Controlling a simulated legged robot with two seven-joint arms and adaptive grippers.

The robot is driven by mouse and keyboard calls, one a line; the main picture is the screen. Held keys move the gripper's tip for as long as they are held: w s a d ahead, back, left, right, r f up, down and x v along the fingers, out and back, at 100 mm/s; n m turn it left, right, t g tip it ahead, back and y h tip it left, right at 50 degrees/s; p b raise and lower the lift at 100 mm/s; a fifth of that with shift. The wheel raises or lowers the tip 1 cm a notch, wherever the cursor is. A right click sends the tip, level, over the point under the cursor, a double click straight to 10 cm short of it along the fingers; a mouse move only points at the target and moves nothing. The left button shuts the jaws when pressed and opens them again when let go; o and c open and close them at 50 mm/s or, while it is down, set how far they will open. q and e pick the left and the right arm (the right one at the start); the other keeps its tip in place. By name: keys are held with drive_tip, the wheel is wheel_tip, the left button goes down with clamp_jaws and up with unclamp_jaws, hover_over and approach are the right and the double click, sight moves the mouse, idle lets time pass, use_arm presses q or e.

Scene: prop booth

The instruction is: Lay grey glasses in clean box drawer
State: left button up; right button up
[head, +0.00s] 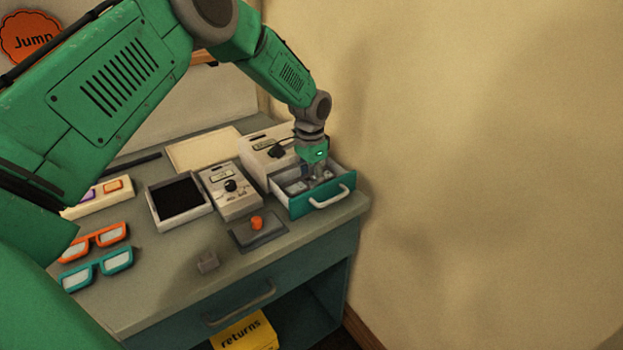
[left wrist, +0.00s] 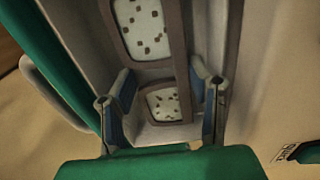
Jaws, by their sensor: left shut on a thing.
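The grey glasses (left wrist: 141,28), with pale lenses covered in dark specks, lie in or just above the open drawer (head: 322,198) of the white box (head: 262,158) at the table's back right. In the head view they show only as a small pale patch (head: 296,187). The drawer has a teal front and a pale handle. My left gripper (head: 318,177) points down into the drawer. In the left wrist view its two fingers (left wrist: 165,92) are shut on the glasses. Whether the glasses touch the drawer floor is hard to tell. My right gripper is not in view.
Orange glasses (head: 94,242) and teal glasses (head: 97,269) lie at the table's left. A dark-bottomed tray (head: 207,212), a grey device with a black knob (head: 231,192) and an orange button (head: 257,223) stand near the box. A wall rises close on the right.

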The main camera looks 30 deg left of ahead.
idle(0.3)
use_arm(q)
drive_tip(key=o, duration=1.3)
drive_tip(key=shift+w+r+p, duration=0.15)
drive_tip(key=shift+r+p, duration=0.6)
drive_tip(key=shift+r, duration=0.1)
drive_tip(key=shift+o, duration=0.7)
drive_tip(key=shift+d+r+p, duration=0.1)
drive_tip(key=shift+r+p, duration=1.2)
drive_tip(key=shift+r, duration=0.55)
drive_tip(key=shift+r+p, duration=1.05)
drive_tip(key=shift+r, duration=0.25)
